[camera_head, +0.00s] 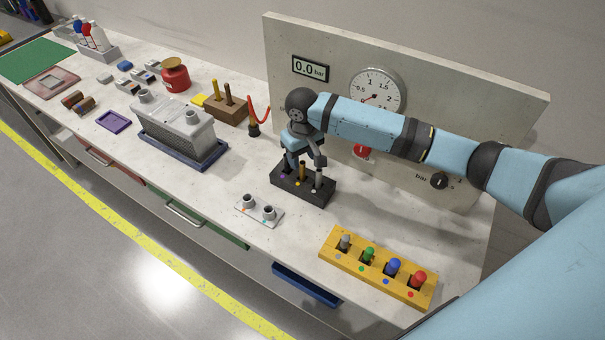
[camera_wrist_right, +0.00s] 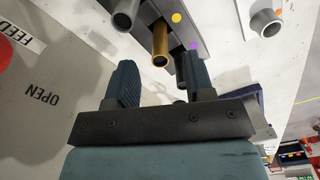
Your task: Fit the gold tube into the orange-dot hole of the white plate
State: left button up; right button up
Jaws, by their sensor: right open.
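The gold tube (camera_head: 303,171) stands upright in a black block (camera_head: 316,196), between grey tubes. In the right wrist view the gold tube (camera_wrist_right: 160,50) lies just beyond the gap between my fingers. My right gripper (camera_wrist_right: 161,80) is open and empty. In the head view the right gripper (camera_head: 305,152) hangs over the block, partly hiding the tubes. The white plate (camera_head: 258,216) lies left of and in front of the block, with two grey collared holes and small coloured dots. An orange dot (camera_wrist_right: 278,12) shows beside one collar at the top right of the wrist view. My left gripper is out of view.
A yellow rack (camera_head: 345,259) with coloured pegs stands in front right of the block. A panel with a gauge (camera_head: 377,90) rises behind. A grey box on a blue tray (camera_head: 177,148) and a brown block (camera_head: 226,110) stand left. The bench around the white plate is clear.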

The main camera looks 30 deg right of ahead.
aim_at(302, 163)
notch_tip(302, 163, down, 5)
jog(key=shift+f+p, duration=0.1)
jog(key=shift+p, duration=0.25)
grip_shut()
